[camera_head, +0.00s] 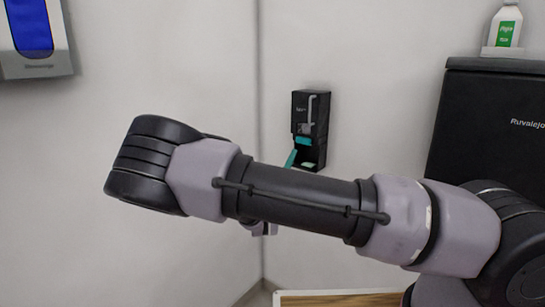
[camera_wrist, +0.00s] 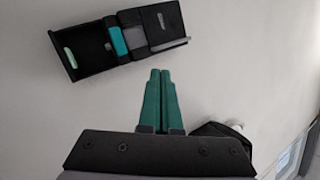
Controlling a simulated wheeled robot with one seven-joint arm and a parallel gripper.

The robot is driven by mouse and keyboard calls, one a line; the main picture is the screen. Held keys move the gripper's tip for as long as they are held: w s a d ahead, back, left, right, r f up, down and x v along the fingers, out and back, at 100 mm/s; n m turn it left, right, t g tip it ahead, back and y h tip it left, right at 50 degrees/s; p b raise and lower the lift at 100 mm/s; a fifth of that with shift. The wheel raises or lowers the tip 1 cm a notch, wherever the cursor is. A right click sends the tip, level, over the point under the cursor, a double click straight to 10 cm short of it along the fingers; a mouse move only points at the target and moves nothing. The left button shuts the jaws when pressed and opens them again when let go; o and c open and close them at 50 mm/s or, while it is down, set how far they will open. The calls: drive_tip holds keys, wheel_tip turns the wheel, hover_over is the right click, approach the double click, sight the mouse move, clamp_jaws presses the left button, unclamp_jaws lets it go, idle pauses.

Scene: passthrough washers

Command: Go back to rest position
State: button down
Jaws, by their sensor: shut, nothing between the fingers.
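My gripper (camera_wrist: 160,76) shows in the wrist view with its two green fingers pressed together, shut and empty. In that view a black wall dispenser (camera_wrist: 125,38) with a teal part and a grey lever is ahead of the fingertips, with a visible gap between them. In the head view the same dispenser (camera_head: 310,130) hangs on the wall near the corner, behind my raised arm. My arm stretches across the head view from the lower right to the left.
A white and blue wall unit (camera_head: 35,40) hangs at the upper left. A black cabinet (camera_head: 490,120) stands at the right, with a white bottle with a green label (camera_head: 506,27) on top. A wood-edged surface (camera_head: 340,299) shows at the bottom.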

drive_tip(key=s+d+m+g+h, duration=0.2)
drive_tip(key=s+d+m+g, duration=0.2)
drive_tip(key=d+m+g, duration=0.6)
drive_tip(key=s+d+m+g+h, duration=0.25)
drive_tip(key=d+m+g, duration=0.45)
drive_tip(key=d+m, duration=0.4)
drive_tip(key=s+d+r+m+g+y, duration=0.2)
drive_tip(key=s+m+g+y, duration=0.3)
drive_tip(key=s+m, duration=0.4)
drive_tip(key=s+a+r+m+t+y, duration=0.2)
drive_tip(key=s+r+m+t+y, duration=0.2)
drive_tip(key=r+m, duration=0.6)
drive_tip(key=s+a+r+m+t+y, duration=0.2)
drive_tip(key=s+r+m+t+y, duration=0.2)
drive_tip(key=r+m, duration=0.5)
drive_tip(key=shift+s+a+r+m+y, duration=0.15)
drive_tip(key=shift+s+r+m+y, duration=0.3)
drive_tip(key=shift+s+y, duration=0.95)
drive_tip(key=shift+w+f+y, duration=0.1)
drive_tip(key=shift+w+y, duration=0.15)
